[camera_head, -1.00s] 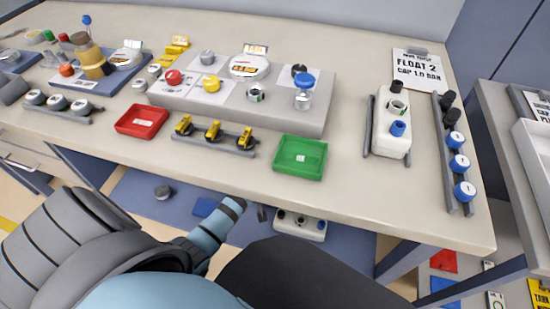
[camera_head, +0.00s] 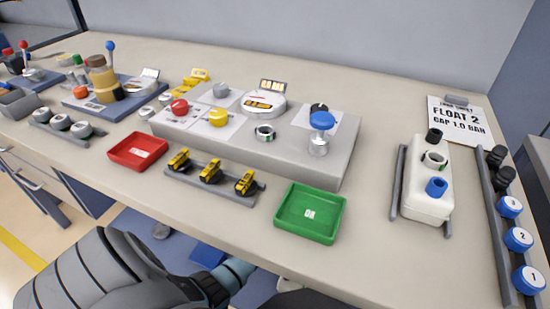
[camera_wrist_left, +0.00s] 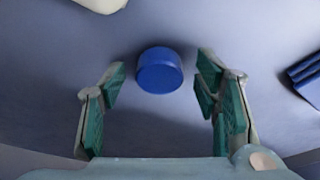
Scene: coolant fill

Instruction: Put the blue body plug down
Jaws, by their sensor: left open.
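In the left wrist view my left gripper (camera_wrist_left: 162,95) is open, its green-padded fingers spread wide. A short blue cylinder, which looks like the blue body plug (camera_wrist_left: 160,72), shows in the gap between the fingertips, with clear space on both sides. It is over or on a blue-grey surface; I cannot tell whether it rests there. Another blue plug (camera_head: 436,187) is in the white float body (camera_head: 427,204) on the bench. My right gripper is not in view.
A green tray (camera_head: 309,236) and a red tray (camera_head: 138,166) sit along the bench's front. A rail with numbered blue caps (camera_head: 518,240) is at the right. In the wrist view, a white object (camera_wrist_left: 98,3) is at the top left and a dark blue object (camera_wrist_left: 306,76) at right.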

